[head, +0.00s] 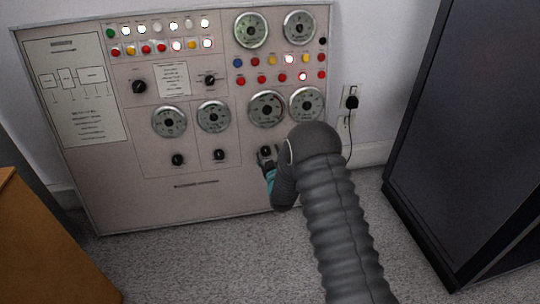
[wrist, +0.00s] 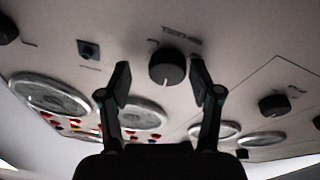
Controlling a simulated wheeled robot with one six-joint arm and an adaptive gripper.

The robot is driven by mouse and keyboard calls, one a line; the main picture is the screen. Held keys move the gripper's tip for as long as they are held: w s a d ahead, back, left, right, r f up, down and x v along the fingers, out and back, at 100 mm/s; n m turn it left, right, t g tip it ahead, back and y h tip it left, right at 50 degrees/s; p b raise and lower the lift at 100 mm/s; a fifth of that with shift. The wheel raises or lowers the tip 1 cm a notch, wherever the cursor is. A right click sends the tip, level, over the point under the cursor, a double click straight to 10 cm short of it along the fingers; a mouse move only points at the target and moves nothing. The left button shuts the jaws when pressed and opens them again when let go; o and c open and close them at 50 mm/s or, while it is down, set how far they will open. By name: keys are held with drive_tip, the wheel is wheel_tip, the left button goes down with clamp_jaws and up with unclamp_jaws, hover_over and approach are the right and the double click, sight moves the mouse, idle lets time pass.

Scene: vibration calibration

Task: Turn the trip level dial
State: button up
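The grey panel (head: 130,205) leans against the wall and carries several dials. A round black dial knob (wrist: 168,68) with a pale pointer mark sits between the fingertips of my gripper (wrist: 160,75) in the wrist view. The fingers are open, with a visible gap on each side of the knob. The printed label (wrist: 182,35) by it is too small to read surely. In the head view the same knob (head: 266,151) shows at my gripper (head: 267,162), low on the panel's right half. My arm hides the panel's lower right part.
Another black knob (wrist: 275,105) lies to the right in the wrist view, and a small dark square control (wrist: 88,50) to the left. Round gauges (head: 213,116) sit above the knobs. A black cabinet (head: 465,130) stands right, a wooden piece (head: 40,245) left. Carpet (head: 200,260) is clear in front.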

drive_tip(key=shift+s+a, duration=0.1)
drive_tip(key=shift+a, duration=0.15)
drive_tip(key=shift+s, duration=0.1)
drive_tip(key=v, duration=1.1)
drive_tip(key=shift+s+d, duration=0.25)
drive_tip(key=shift+s, duration=0.1)
